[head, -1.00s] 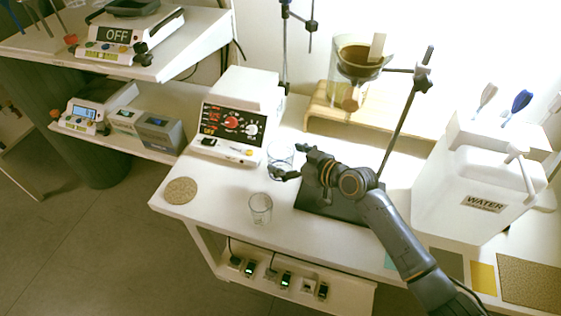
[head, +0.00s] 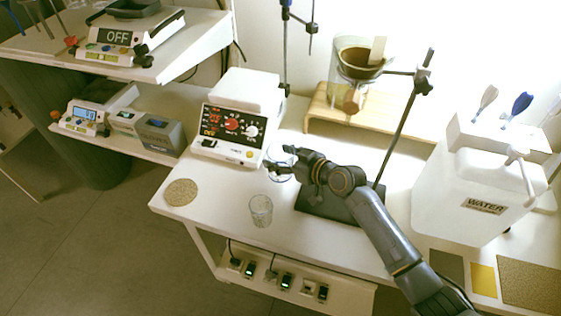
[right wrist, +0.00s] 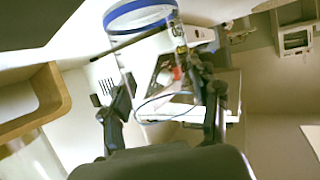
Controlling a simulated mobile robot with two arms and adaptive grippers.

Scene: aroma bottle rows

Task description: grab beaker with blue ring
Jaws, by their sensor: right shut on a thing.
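The beaker with the blue ring (right wrist: 140,18) shows in the right wrist view as clear glass with a blue band around its rim. In the head view the same beaker (head: 279,173) stands by the front of the white hotplate device, and its ring is hard to make out. My right gripper (head: 284,162) has its fingers around this beaker. In the right wrist view my right gripper (right wrist: 163,100) has a finger on each side of the glass and is shut on it. My left gripper is not in view.
A second clear beaker (head: 261,211) stands close by, nearer the table's front edge. A cork mat (head: 181,192) lies to the left. The hotplate device (head: 229,127) is behind, and a stand's dark base (head: 335,205) is under my arm.

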